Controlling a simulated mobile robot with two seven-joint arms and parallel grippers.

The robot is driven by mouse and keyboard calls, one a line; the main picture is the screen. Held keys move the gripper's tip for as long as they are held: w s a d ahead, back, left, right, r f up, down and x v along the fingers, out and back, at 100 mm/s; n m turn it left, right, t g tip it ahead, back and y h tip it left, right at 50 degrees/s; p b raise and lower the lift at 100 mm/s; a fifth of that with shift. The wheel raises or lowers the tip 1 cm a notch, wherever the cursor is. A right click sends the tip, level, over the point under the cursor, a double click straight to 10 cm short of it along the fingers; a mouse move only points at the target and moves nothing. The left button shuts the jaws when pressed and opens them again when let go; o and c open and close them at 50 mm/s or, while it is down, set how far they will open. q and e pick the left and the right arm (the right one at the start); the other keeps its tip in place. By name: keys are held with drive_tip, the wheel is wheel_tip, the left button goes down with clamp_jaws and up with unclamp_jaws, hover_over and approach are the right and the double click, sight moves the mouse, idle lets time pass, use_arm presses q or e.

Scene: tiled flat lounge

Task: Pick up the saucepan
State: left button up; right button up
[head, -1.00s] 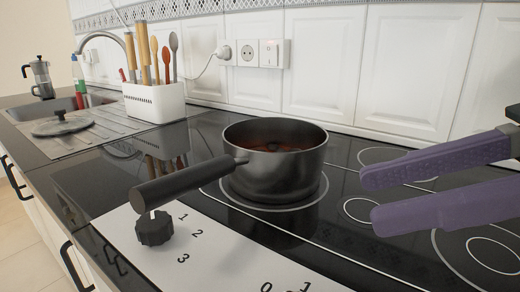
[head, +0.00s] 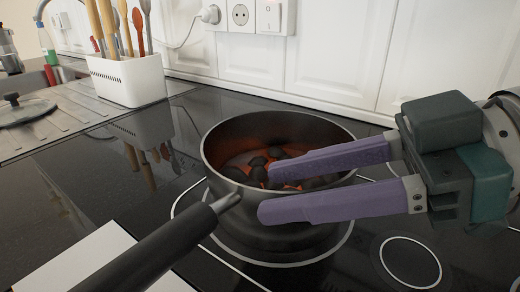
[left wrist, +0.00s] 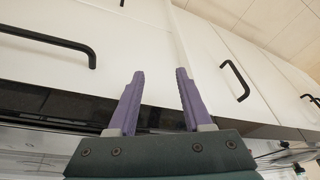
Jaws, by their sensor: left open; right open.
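The saucepan (head: 225,195) is a dark pan standing upright on the hob at the centre of the head view, its black handle (head: 165,248) pointing to the lower left. Dark lumps in something orange-red show inside it. My right gripper (head: 265,190) comes in from the right, open, with purple fingers. One finger overlaps the pan's inside and the other crosses in front of its near wall; I cannot tell whether they touch it. My left gripper (left wrist: 160,74) is open and empty in the left wrist view, in front of white cabinet fronts. It is outside the head view.
The black glass hob (head: 90,190) has a free ring (head: 411,262) at the right. A white utensil holder (head: 128,82) stands at the back left, near a lid (head: 22,110) on the drainer. A tiled wall with sockets (head: 240,15) is behind. Cabinet handles (left wrist: 45,40) show by my left gripper.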

sight(233, 212)
drive_tip(key=shift+x, duration=1.2)
drive_tip(key=shift+w+d, duration=0.1)
clamp_jaws()
drive_tip(key=shift+f, duration=0.15)
idle(0.4)
